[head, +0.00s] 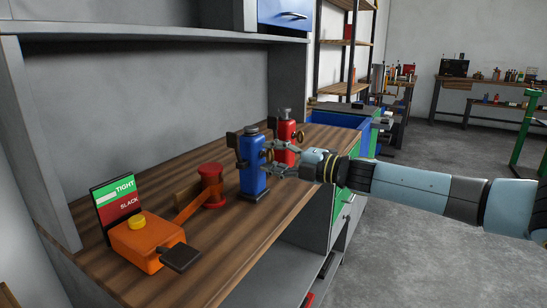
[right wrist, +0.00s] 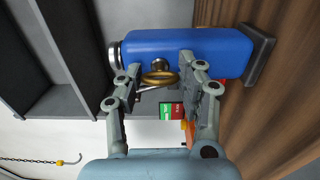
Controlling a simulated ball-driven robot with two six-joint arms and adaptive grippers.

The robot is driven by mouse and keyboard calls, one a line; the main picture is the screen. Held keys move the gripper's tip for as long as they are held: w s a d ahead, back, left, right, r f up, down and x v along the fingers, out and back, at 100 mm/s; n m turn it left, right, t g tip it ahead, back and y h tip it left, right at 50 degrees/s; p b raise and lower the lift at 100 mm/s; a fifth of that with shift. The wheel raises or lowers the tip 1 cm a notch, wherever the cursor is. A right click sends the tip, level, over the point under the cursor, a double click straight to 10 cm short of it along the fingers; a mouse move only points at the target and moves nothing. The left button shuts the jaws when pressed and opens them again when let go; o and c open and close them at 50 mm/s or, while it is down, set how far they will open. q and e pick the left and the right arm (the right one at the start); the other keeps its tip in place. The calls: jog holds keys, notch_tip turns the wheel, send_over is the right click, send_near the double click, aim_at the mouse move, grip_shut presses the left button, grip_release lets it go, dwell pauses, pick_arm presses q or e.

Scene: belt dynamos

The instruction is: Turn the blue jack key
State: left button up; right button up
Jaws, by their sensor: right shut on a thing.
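The blue jack (head: 252,182) stands upright on the wooden bench near its front edge; in the right wrist view the blue jack (right wrist: 190,52) lies across the top of the picture. Its brass ring-shaped key (right wrist: 160,78) sticks out from its side between the fingers of my right gripper (right wrist: 163,72). My right gripper is shut on this key. In the head view my right gripper (head: 270,167) reaches in from the right, at the blue jack's right side. My left gripper is not in view.
A red jack (head: 284,150) with its own brass key stands just behind the blue one. To the left are a red spool (head: 211,186), an orange box (head: 146,243) with a yellow knob, and a TIGHT/SLACK sign (head: 118,203). A grey shelf (head: 150,32) overhangs the bench.

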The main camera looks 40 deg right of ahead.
jog(key=o, duration=1.2)
jog(key=shift+c, duration=0.2)
jog(key=shift+s, duration=0.1)
jog(key=v, duration=1.2)
